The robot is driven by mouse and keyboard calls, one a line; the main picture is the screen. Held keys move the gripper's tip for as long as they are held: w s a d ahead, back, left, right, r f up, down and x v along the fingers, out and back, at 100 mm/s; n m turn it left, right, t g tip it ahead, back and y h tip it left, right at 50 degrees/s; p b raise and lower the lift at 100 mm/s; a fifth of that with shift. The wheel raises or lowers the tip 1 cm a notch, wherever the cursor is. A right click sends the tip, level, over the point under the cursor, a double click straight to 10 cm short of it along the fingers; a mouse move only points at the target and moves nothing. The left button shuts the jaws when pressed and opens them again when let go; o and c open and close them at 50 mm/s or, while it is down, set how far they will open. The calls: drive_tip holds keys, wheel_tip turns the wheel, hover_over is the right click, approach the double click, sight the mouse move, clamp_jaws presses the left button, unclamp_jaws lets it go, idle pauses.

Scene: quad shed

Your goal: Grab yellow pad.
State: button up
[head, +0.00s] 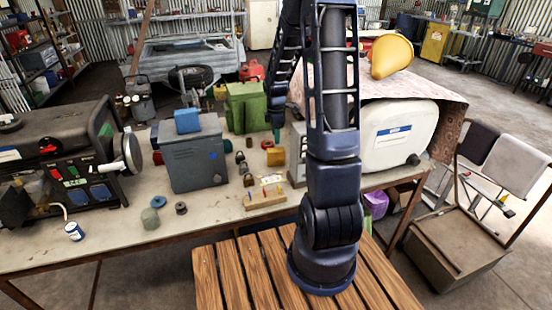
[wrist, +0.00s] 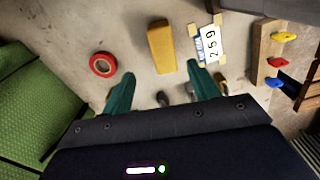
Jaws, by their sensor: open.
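The yellow pad (wrist: 161,47) is a small oblong block lying on the bench top. In the wrist view it is ahead of the fingertips, roughly centred between them. In the head view the yellow pad (head: 276,157) is near the middle of the bench, to the left of my arm. My gripper (wrist: 162,82) has its two green fingers spread apart with nothing held between them. The pad is beyond the tips and not between the fingers. In the head view my gripper is small and partly hidden by my arm.
A red ring (wrist: 102,64) lies left of the pad; a number card (wrist: 208,47) is close on its right. A wooden peg board (wrist: 268,50) stands farther right. A green container (head: 247,106) and grey box (head: 190,155) are nearby. Small dark objects (wrist: 163,98) lie between the fingers.

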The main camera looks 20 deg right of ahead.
sight(276, 150)
wheel_tip(276, 150, down, 6)
drive_tip(key=shift+r, duration=0.25)
drive_tip(key=shift+s+f, duration=0.15)
drive_tip(key=shift+f, duration=1.2)
drive_tip(key=shift+s+f, duration=0.15)
drive_tip(key=shift+f, duration=1.15)
drive_tip(key=shift+c, duration=0.2)
drive_tip(key=c, duration=1)
